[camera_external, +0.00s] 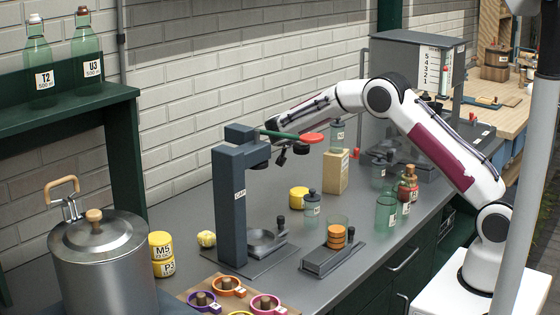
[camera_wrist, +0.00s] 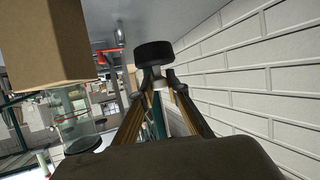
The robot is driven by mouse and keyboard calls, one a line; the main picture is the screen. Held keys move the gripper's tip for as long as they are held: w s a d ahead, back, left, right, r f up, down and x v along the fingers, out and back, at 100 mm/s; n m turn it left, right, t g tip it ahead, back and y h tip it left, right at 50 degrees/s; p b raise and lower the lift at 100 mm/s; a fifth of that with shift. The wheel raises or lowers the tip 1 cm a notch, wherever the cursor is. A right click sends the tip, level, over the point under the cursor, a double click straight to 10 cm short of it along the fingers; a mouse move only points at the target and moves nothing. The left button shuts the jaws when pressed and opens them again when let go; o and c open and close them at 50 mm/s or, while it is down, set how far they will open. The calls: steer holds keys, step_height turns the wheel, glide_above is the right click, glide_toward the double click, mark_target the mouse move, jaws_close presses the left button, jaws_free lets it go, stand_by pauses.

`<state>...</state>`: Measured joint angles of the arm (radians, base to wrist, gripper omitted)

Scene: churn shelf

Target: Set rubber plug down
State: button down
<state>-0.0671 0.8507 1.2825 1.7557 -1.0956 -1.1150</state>
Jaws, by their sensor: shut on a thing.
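The rubber plug (camera_wrist: 153,52) is a short black cylinder in the wrist view. My gripper (camera_wrist: 157,76) is shut on it, with the plug at the fingertips. In the external view my gripper (camera_external: 290,147) is above the counter near the brick wall, just right of the dark upright stand (camera_external: 231,205). A small dark shape at its tip, seemingly the plug (camera_external: 281,158), is clear of the counter. The stand's green lever with a red disc end (camera_external: 312,138) partly hides my gripper.
A tan block (camera_external: 336,172) with a bottle on top stands right of my gripper. A yellow container (camera_external: 299,197), glass jars (camera_external: 386,212) and a base with stacked orange discs (camera_external: 337,236) stand on the counter (camera_external: 190,228). A metal pot (camera_external: 100,262) is at left.

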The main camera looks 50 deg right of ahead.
mark_target(300, 154)
steer(key=shift+f, duration=3.1)
steer(key=shift+f, duration=0.1)
steer(key=shift+f, duration=1.75)
steer(key=shift+f, duration=0.2)
steer(key=c, duration=2)
jaws_free()
steer(key=shift+o, duration=0.2)
steer(key=shift+r, duration=0.1)
